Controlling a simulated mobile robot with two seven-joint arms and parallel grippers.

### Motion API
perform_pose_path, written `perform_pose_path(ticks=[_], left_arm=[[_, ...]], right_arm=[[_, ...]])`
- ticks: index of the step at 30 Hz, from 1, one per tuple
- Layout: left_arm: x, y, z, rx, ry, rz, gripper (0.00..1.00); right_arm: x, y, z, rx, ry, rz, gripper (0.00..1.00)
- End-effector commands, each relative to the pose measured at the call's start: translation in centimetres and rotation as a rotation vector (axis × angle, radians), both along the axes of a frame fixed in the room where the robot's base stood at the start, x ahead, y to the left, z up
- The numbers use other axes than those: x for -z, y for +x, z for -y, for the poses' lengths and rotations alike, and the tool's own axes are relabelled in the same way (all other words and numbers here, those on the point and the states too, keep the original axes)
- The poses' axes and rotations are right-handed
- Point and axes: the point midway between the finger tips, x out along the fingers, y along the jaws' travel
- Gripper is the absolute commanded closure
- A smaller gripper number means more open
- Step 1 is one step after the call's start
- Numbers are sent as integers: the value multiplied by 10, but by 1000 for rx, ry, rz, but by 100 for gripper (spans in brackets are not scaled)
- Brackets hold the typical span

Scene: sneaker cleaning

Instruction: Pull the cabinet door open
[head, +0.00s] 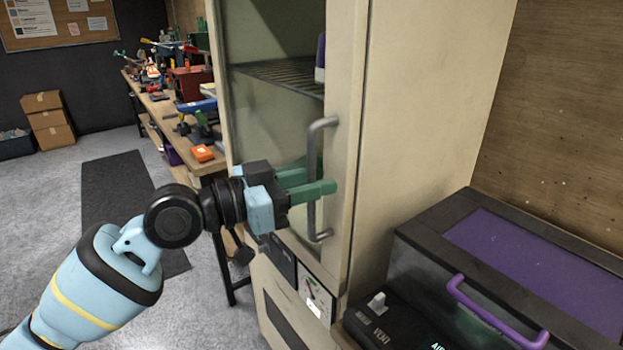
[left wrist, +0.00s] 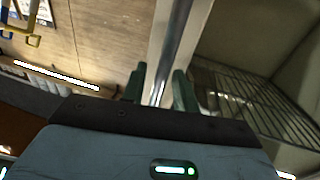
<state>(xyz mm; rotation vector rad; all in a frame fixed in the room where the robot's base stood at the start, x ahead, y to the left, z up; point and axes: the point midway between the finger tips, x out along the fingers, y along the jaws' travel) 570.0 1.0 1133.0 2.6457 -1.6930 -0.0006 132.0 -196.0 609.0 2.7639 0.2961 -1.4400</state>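The beige cabinet (head: 430,95) stands at the centre right. Its door (head: 343,95) appears shut against the body, and a wire shelf (head: 290,76) shows through its window area. A grey vertical bar handle (head: 313,215) is on the door; it also shows in the left wrist view (left wrist: 177,30). My left gripper (head: 318,182) is at the handle's middle, its green fingers on either side of the bar. In the left wrist view the fingers (left wrist: 159,88) look apart, with the bar between them and small gaps. Contact cannot be told. My right gripper is not in view.
A dark box with a purple lid panel and purple handle (head: 495,312) stands right of the cabinet. A cluttered workbench (head: 158,105) is behind at the left. Cardboard boxes (head: 47,120) are by the far wall. The floor (head: 62,200) at the left is mostly clear.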

Motion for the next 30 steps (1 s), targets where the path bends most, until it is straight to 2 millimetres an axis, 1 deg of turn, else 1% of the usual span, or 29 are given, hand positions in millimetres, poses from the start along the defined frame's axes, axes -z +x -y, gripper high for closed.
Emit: perform_pose_path(ticks=[7,12,14,24,30], left_arm=[[0,0,1,0,0,0,70],[0,0,1,0,0,0,92],[0,0,1,0,0,0,100],[1,0,0,2,0,-1,100],[4,-2,-5,24,0,-3,100]], right_arm=[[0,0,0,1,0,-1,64],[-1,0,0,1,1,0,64],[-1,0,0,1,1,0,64],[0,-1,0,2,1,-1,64],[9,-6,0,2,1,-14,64]])
